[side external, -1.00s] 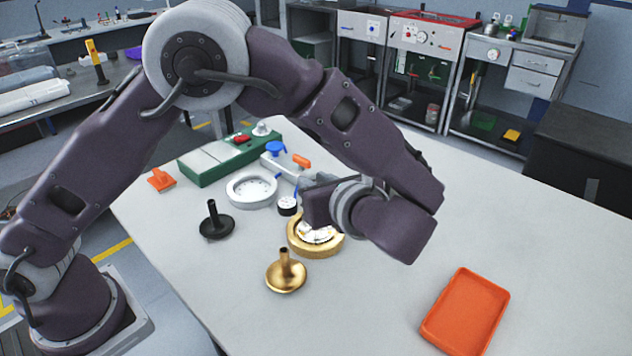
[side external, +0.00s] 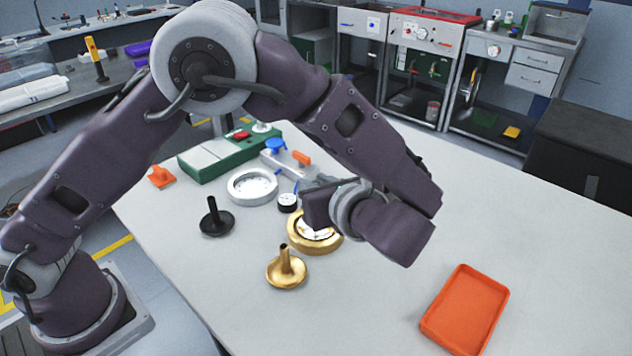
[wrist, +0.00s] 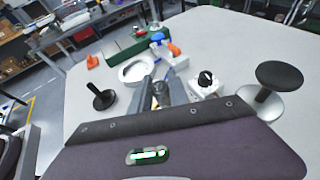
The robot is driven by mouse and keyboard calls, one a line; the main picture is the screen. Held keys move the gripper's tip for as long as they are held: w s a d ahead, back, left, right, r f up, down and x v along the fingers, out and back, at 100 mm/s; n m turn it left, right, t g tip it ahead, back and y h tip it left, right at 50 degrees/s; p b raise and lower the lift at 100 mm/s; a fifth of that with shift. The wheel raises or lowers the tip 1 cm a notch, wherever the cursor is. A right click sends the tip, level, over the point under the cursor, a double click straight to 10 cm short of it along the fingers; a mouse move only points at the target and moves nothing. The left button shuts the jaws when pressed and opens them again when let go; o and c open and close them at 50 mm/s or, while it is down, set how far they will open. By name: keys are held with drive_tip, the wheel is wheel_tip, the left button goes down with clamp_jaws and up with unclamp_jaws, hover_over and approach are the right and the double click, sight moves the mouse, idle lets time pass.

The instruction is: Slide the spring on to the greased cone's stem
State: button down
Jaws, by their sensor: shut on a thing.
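A brass cone-like part (side external: 286,272) with an upright hollow stem stands on the table at front centre. A black part (side external: 215,221) with a flat round base and upright stem stands behind it to the left; it also shows in the wrist view (wrist: 101,97). I cannot tell which is greased. My gripper (wrist: 163,92) is shut on a small dark grey part, and I cannot tell whether this is the spring. In the side view my wrist hides most of the grip, just above a brass ring housing (side external: 309,246) with a pale inside.
A white ring housing (side external: 252,187), a small dial (side external: 288,202) and a green case (side external: 212,161) stand at the back. An orange tray (side external: 466,309) lies at front right. In the wrist view a black-topped post (wrist: 281,76) stands at right.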

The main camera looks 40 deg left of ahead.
drive_tip(key=shift+f, duration=1.15)
idle(1.5)
drive_tip(key=c, duration=1.2)
unclamp_jaws()
drive_tip(key=shift+o, duration=0.4)
drive_tip(key=o, duration=0.4)
drive_tip(key=shift+o, duration=0.2)
drive_tip(key=shift+r, duration=0.1)
drive_tip(key=shift+r, duration=3.9)
